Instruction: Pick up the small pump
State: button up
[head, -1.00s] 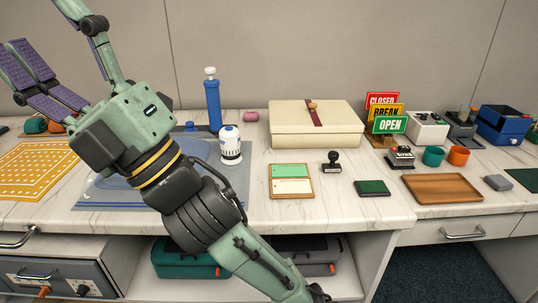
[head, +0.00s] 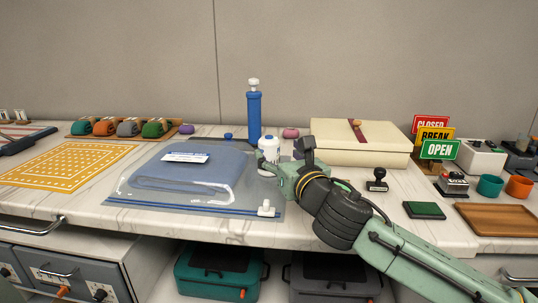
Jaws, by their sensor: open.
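The small pump (head: 268,152), a short white cylinder with a blue top, stands upright on the counter just behind the vacuum bag's right side. A taller blue pump (head: 254,112) with a white knob stands behind it. My gripper (head: 287,166) is low over the counter, close at the right of the small pump, and covers part of its lower side. The gripper is open; its fingers are partly hidden, and I cannot tell whether they touch the pump.
A clear bag (head: 130,202) with folded blue cloth lies left of the pump. A cream box (head: 360,150) stands at the right, with a stamp (head: 377,180) and a green pad (head: 424,210) before it. A yellow grid mat (head: 65,165) lies far left.

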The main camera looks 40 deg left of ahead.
aim_at(271, 139)
jog(key=x, duration=0.5)
jog(key=p+x, duration=0.1)
jog(key=x, duration=0.2)
jog(key=shift+w+f, duration=0.1)
jog(key=shift+f, duration=0.2)
jog(key=c, duration=1.6)
jog(key=shift+r, duration=0.15)
jog(key=shift+r, duration=0.6)
notch_tip(271, 139, up, 2)
jog(key=shift+r, duration=0.15)
jog(key=s+d, duration=0.2)
jog(key=s, duration=0.5)
jog(key=s+d+r+b, duration=0.1)
jog(key=s+d, duration=0.2)
jog(key=s, duration=0.5)
